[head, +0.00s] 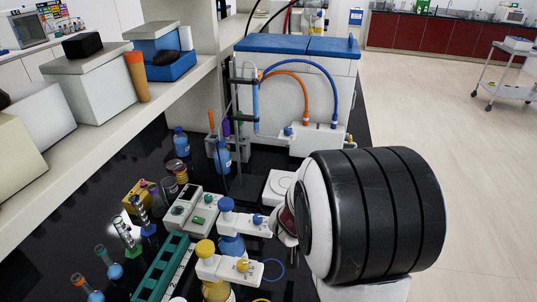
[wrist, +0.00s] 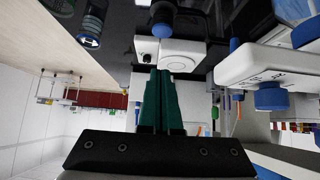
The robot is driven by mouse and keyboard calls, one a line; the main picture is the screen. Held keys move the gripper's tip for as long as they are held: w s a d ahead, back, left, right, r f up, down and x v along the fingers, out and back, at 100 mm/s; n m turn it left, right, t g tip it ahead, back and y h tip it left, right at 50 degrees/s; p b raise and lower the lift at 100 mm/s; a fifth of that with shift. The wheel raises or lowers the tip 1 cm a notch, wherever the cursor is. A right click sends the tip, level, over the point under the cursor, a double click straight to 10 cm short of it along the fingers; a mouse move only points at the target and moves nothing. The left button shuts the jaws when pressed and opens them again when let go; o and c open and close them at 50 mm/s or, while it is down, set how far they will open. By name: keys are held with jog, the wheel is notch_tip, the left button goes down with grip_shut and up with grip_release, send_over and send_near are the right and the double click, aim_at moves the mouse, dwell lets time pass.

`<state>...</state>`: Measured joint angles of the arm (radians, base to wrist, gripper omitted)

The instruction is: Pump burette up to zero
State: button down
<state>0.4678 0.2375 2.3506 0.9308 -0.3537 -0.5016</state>
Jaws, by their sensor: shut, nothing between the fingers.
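No part is clearly marked as the burette. In the head view, a blue bottle (head: 232,246) carries a white dispenser head (head: 240,222) with a blue cap and knob, and a yellow bottle (head: 216,290) carries a similar head with yellow parts (head: 226,266). A thin upright glass and tube assembly (head: 238,110) stands by the hood. In the wrist view, my gripper (wrist: 163,76) has green fingers, shut together and empty, in front of a white device with a round plate (wrist: 180,57). A white unit with a blue knob (wrist: 270,97) is close on the right. The fingertips are hidden in the head view.
A white round-plate device (head: 279,187) sits beside my arm. A control box (head: 192,213), a green rack (head: 162,268) and several small glass vessels crowd the black bench. A white box with blue and orange hoses (head: 319,138) stands behind. The shelf (head: 120,115) runs along the left.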

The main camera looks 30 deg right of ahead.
jog(key=shift+r, duration=0.5)
jog(key=x, duration=1)
jog(key=shift+w+f, duration=0.1)
jog(key=shift+f, duration=0.15)
notch_tip(320, 180, down, 2)
jog(key=shift+f, duration=0.8)
